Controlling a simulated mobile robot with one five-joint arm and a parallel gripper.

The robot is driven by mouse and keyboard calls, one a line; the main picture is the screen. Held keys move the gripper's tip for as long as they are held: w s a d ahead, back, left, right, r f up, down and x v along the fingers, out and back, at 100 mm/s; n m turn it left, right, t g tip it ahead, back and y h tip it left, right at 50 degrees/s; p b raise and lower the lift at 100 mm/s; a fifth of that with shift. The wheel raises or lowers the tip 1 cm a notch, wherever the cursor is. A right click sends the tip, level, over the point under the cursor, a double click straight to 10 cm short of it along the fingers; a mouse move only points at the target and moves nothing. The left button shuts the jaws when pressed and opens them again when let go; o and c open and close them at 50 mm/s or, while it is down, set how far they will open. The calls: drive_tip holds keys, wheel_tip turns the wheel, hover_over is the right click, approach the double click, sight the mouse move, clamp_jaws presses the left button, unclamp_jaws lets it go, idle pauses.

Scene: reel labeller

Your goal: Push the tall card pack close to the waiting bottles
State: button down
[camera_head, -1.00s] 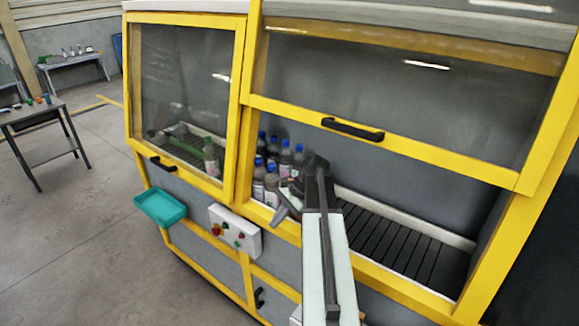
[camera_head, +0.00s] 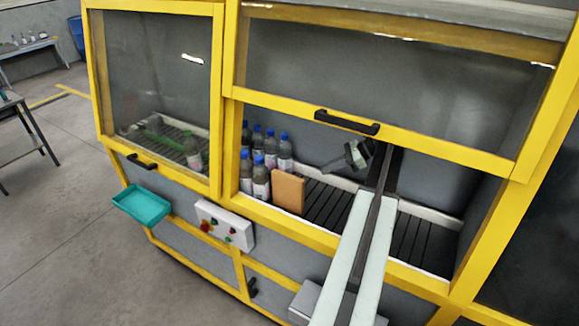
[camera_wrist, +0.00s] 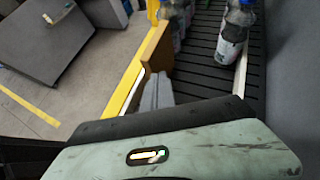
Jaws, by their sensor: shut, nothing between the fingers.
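The card pack (camera_head: 287,192) is a plain orange-brown box standing upright at the front edge of the slatted conveyor. It is just right of the waiting bottles (camera_head: 262,182), a cluster of blue-capped bottles, with little or no visible gap. In the wrist view the pack (camera_wrist: 156,50) is seen nearly edge-on, beyond the fingers. My gripper (camera_head: 336,164) is shut and empty, right of the pack and apart from it in the head view. Its grey fingers also show in the wrist view (camera_wrist: 157,88); their distance to the pack is hard to judge there.
The yellow machine frame (camera_head: 320,234) borders the opening, with a raised window and its black handle (camera_head: 347,122) above my arm. The conveyor (camera_head: 325,204) is bare right of the pack. A teal tray (camera_head: 142,205) and a control box (camera_head: 225,224) stick out in front.

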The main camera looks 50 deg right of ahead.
sight(292, 176)
drive_tip(key=w+a, duration=0.8)
drive_tip(key=w, duration=0.1)
drive_tip(key=shift+w+a, duration=0.3)
drive_tip(key=shift+a, duration=0.1)
drive_tip(key=shift+f+b, duration=0.75)
drive_tip(key=shift+d+f, duration=0.1)
drive_tip(key=shift+f, duration=0.05)
drive_tip(key=shift+s, duration=0.2)
